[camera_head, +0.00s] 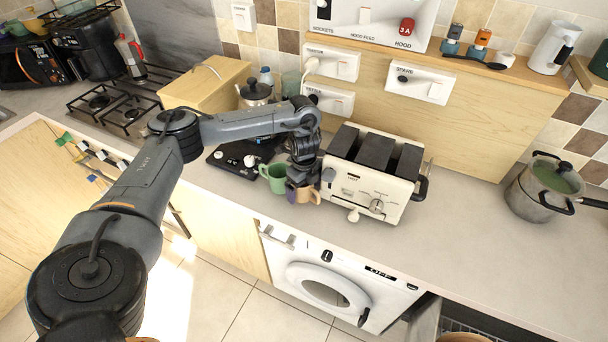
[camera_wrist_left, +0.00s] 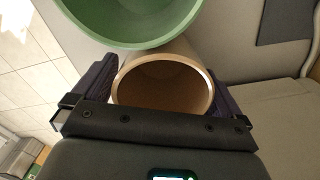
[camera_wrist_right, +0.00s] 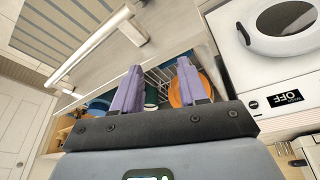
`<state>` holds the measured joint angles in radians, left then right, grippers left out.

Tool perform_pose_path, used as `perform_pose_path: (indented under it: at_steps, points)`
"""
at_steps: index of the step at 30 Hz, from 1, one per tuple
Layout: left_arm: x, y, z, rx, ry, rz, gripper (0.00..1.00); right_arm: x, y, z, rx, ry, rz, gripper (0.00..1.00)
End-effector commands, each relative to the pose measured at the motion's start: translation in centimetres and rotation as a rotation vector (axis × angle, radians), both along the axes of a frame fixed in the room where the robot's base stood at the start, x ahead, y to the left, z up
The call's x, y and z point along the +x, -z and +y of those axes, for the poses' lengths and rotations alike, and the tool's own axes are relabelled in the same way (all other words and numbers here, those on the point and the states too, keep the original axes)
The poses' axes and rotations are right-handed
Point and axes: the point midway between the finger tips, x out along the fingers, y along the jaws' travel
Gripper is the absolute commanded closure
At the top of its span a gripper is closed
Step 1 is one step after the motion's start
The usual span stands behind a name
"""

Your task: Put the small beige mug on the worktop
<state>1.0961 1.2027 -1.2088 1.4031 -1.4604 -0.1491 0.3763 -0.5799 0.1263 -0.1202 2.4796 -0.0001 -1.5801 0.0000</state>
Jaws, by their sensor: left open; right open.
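The small beige mug (camera_head: 309,195) is upright at the worktop (camera_head: 260,208), between a green mug (camera_head: 273,179) and the toaster. My left gripper (camera_head: 302,188) is down at the beige mug. In the left wrist view the beige mug (camera_wrist_left: 164,60) is between the open fingers, its mouth facing the camera; I cannot tell whether the fingers touch it. The green mug (camera_wrist_left: 130,42) is close beside it there. My right gripper (camera_wrist_right: 160,78) is open and empty, in front of an open compartment with a wire rack (camera_wrist_right: 160,78).
A cream toaster (camera_head: 372,175) stands just right of the beige mug. A black scale-like device (camera_head: 232,163) lies behind the green mug. A pot (camera_head: 545,190) is far right. The worktop right of the toaster is clear. A washing machine (camera_head: 340,285) is below.

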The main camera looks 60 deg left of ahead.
Motion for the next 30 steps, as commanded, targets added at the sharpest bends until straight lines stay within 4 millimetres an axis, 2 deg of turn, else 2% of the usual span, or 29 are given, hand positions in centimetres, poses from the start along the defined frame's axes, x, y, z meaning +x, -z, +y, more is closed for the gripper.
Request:
perform_pose_path:
  at_steps: [17, 24, 30]
  points:
    - [0.1, -10.2, 0.0, 0.001, 0.001, -0.004, 0.0, 0.0, -6.4, 0.2, 0.01, 0.006, -0.001, 0.57]
    - [0.1, -11.5, 0.0, 0.0, 0.0, -0.002, 0.0, 0.0, -6.8, 0.2, 0.01, 0.006, -0.002, 0.57]
    - [0.1, -11.8, 0.0, 0.0, 0.0, -0.001, 0.0, 0.0, -6.9, 0.2, 0.007, 0.005, -0.001, 0.57]
